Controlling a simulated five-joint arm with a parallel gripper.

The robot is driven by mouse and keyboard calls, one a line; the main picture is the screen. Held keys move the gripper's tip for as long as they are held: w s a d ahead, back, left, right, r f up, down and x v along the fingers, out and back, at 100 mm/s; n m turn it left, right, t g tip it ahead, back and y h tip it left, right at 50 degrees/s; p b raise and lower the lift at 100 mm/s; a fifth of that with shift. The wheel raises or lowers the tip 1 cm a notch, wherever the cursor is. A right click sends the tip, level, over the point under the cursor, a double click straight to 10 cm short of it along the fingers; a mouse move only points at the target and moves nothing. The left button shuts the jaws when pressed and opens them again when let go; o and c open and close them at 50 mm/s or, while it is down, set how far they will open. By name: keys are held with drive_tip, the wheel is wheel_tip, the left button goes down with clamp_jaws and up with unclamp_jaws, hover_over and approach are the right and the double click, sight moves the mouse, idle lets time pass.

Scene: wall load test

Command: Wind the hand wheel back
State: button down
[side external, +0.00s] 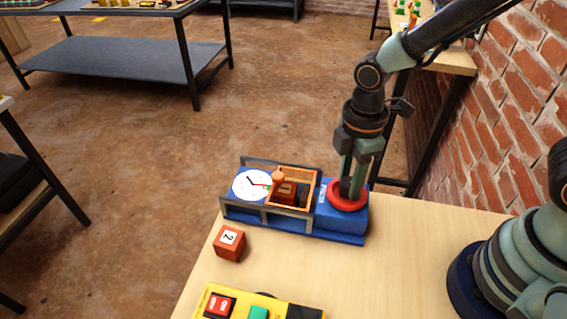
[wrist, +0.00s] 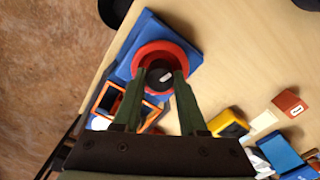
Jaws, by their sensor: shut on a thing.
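The red hand wheel (side external: 348,195) sits on the right end of a blue apparatus (side external: 338,225) near the table's far edge. My gripper (side external: 350,190) points down over it. In the wrist view the gripper (wrist: 161,78) is shut on the dark hub (wrist: 160,75) in the middle of the wheel's red ring (wrist: 141,61). The hub has a white mark. On the apparatus stand a white dial (side external: 250,186) with a dark pointer and a small red sector, and an orange frame (side external: 296,174) around a red block (side external: 285,192). My fingers hide part of the wheel.
A red cube marked 2 (side external: 229,243) stands on the table in front of the apparatus. A yellow panel (side external: 222,309) with coloured blocks lies at the front edge. A brick wall (side external: 500,110) rises on the right.

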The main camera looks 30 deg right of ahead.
sight(350, 182)
drive_tip(key=shift+n, duration=1)
drive_tip(key=shift+c, duration=2.2)
unclamp_jaws()
wheel_tip(350, 182, up, 12)
drive_tip(key=shift+r, duration=0.1)
